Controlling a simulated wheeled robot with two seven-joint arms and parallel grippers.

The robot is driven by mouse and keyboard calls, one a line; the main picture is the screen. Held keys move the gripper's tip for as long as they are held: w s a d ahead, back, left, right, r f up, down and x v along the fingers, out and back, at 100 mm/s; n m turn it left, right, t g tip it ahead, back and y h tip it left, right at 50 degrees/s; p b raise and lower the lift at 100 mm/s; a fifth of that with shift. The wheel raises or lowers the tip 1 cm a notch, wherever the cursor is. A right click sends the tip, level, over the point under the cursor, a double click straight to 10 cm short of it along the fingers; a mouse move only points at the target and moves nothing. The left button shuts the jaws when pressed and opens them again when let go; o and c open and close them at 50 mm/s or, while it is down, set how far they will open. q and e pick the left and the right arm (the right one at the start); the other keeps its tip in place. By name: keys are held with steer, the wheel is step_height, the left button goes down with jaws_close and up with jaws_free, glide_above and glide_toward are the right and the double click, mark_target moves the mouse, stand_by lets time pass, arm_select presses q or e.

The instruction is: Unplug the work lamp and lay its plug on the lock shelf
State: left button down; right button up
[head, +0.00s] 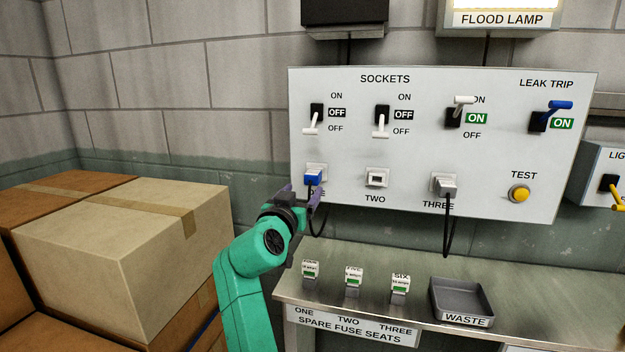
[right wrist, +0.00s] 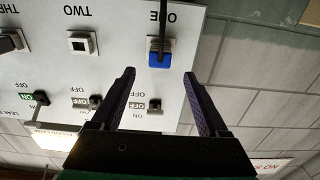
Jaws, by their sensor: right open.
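A blue plug (head: 313,177) sits in socket ONE of the white sockets panel (head: 410,150), with a dark cord hanging below it. It also shows in the right wrist view (right wrist: 159,58), where the picture is upside down. My right gripper (head: 304,193) is open and empty in front of socket ONE. In the right wrist view its fingers (right wrist: 159,80) point at the plug, which lies between and beyond their tips. A grey plug (head: 445,187) with a dark cord is in socket THREE. No label names the work lamp's plug or the lock shelf. My left gripper is out of view.
Switches ONE (head: 313,120) and TWO (head: 381,121) are at OFF; switch THREE (head: 460,108) is at ON. Socket TWO (head: 377,178) is empty. A metal bench (head: 430,337) below holds several fuses and a WASTE tray (head: 462,302). Cardboard boxes (head: 120,240) stand at left.

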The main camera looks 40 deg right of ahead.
mark_target(311, 181)
steer(key=p+x, duration=0.2)
steer(key=x, duration=0.2)
steer(key=shift+w+d+r, duration=0.15)
steer(key=shift+w+d, duration=0.1)
steer(key=shift+d, duration=0.05)
steer(key=b+x, duration=0.1)
steer(key=x, duration=0.2)
steer(key=shift+d+f, duration=0.2)
steer(key=shift+w+d, duration=0.35)
steer(key=shift+d, duration=0.05)
steer(key=shift+b, duration=0.55)
stand_by(0.4)
